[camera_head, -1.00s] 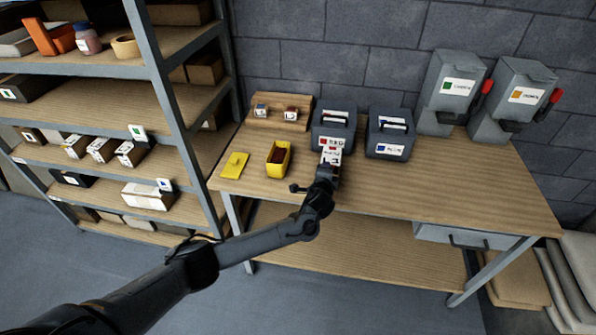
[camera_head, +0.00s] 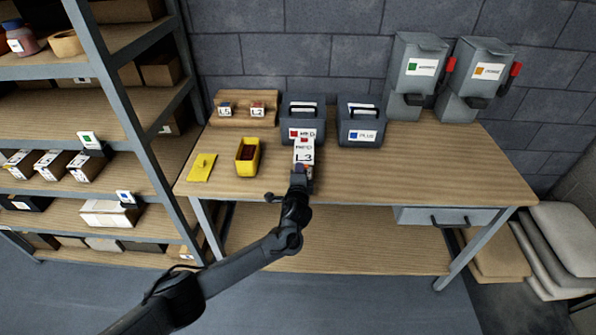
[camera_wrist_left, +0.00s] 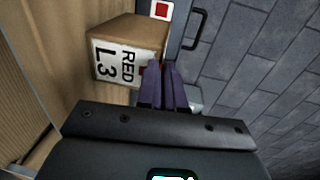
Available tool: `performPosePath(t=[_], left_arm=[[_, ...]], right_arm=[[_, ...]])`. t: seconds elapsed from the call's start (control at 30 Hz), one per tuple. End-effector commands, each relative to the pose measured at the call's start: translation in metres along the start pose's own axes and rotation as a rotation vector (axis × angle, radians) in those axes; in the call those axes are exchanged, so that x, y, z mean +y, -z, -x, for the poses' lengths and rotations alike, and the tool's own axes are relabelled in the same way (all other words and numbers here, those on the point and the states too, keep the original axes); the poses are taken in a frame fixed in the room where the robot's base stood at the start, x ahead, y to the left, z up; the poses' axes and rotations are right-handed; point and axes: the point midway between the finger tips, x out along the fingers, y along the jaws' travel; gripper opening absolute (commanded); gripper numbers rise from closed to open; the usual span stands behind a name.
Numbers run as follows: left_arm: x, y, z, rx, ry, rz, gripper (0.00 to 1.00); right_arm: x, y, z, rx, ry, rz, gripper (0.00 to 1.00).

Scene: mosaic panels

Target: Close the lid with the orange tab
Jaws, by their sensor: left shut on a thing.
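My left gripper (camera_head: 300,170) is at the near side of a carton (camera_head: 304,152) with a white label reading RED L3, at the table's front. In the left wrist view the purple fingers (camera_wrist_left: 162,78) are close together at a lower corner of the same carton (camera_wrist_left: 128,28). A small orange tab (camera_wrist_left: 138,72) shows beside the fingertips, mostly hidden by them, and they appear shut on it. How far the lid stands open cannot be made out. My right gripper is not in view.
Dark bins (camera_head: 302,112) (camera_head: 361,122) stand behind the carton. To the left are a yellow box (camera_head: 247,157), a yellow lid (camera_head: 201,167) and a wooden tray (camera_head: 242,116) with small boxes. Grey dispensers (camera_head: 419,68) stand at the back right. The table's right part (camera_head: 450,175) is clear.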

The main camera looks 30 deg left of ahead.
Motion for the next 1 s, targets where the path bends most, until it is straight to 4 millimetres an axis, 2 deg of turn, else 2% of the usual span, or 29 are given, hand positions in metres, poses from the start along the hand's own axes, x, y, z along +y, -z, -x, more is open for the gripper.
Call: performPosePath(t=[0.03, 0.1, 0.13, 0.27, 0.67, 0.87, 1.0], left_arm=[[0.007, -0.001, 0.001, -0.001, -0.012, -0.008, 0.0], [0.008, -0.001, 0.001, -0.001, -0.013, -0.008, 0.0], [0.008, -0.001, 0.001, -0.001, -0.013, -0.008, 0.11], [0.007, -0.001, 0.001, 0.0, -0.012, -0.008, 0.31], [0.004, -0.001, 0.004, 0.0, -0.006, -0.004, 0.32], [0.003, -0.001, 0.025, 0.002, -0.008, -0.004, 0.32], [0.003, 0.0, 0.05, 0.002, -0.009, -0.004, 0.32]], right_arm=[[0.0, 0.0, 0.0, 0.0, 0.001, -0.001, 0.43], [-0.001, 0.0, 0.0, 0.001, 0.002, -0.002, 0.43], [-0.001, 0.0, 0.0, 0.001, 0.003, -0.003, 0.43], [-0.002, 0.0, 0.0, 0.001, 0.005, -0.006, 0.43], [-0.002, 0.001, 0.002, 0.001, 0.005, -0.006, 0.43], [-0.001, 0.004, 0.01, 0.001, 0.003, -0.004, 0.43], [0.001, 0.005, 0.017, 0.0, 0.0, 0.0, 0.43]])
